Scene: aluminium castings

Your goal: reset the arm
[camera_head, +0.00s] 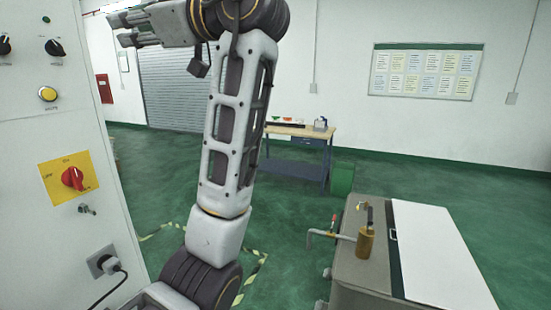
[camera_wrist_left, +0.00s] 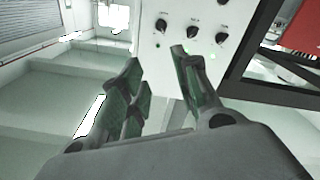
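My left arm (camera_head: 230,130) rises through the middle of the head view, with its forearm upright and its wrist bent to the left at the top. My left gripper (camera_head: 117,29) is near the top left, beside the upper part of the white control cabinet. In the left wrist view, the fingers of the left gripper (camera_wrist_left: 158,68) stand apart with nothing between them. The cabinet's panel with black knobs shows behind them. My right gripper is in neither view.
The white control cabinet (camera_head: 40,130) stands close at left, with a red rotary switch (camera_head: 73,178) and a plugged cable. A metal unit with a white top (camera_head: 435,250) and brass valve (camera_head: 365,240) is at lower right.

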